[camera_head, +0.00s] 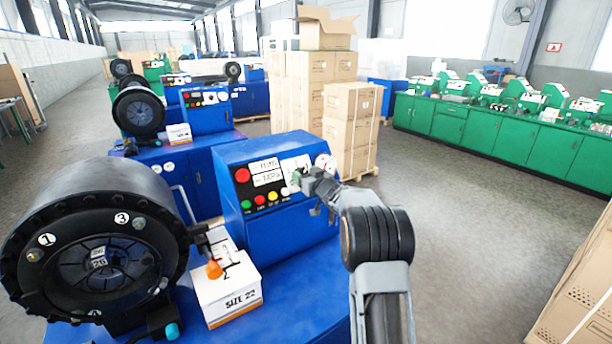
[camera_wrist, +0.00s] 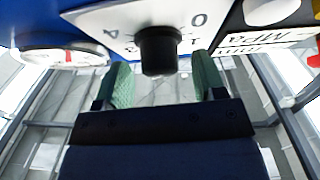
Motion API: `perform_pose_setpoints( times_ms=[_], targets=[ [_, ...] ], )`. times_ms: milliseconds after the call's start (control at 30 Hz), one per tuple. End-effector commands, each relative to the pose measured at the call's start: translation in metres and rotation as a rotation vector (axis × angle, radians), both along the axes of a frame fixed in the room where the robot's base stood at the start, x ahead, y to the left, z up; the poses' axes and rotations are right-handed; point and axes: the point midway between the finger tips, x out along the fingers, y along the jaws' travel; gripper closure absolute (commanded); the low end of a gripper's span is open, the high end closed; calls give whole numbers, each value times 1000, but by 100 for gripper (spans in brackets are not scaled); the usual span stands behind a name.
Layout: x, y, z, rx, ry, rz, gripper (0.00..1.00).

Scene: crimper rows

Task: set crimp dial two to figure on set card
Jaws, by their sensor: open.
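A black dial knob (camera_wrist: 160,50) stands on a white, marked dial plate (camera_wrist: 118,22) in the wrist view, where the lettering looks upside down and partly cut off. My gripper (camera_wrist: 164,76) is open, its green-padded fingertips on either side of the knob with a gap on both sides. In the head view my gripper (camera_head: 299,181) is at the right part of the blue control box's front (camera_head: 232,180) and hides the knob. Labels (camera_head: 268,178) sit left of it on the panel. I cannot tell which card is the set card.
A white gauge with a red needle (camera_wrist: 68,56) is beside the dial plate; it also shows in the head view (camera_head: 326,163). A red button (camera_head: 242,175) and small coloured buttons are on the panel. A "SIZE 22" box (camera_head: 226,296) and a black crimper head (camera_head: 90,225) stand left.

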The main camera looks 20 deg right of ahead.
Motion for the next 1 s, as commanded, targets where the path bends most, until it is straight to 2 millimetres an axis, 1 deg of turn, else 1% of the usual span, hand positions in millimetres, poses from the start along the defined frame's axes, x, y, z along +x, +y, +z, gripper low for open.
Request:
perform_pose_setpoints(
  times_ms=[67, 567, 667, 900, 1000],
  targets=[
    [0, 0, 0, 0, 0, 0, 36],
    [0, 0, 0, 0, 0, 0, 84],
    [0, 0, 0, 11, 2, -8, 85],
    [0, 3, -1, 174, 32, -118, 85],
    [0, 3, 1, 206, 38, -138, 85]
  ],
)
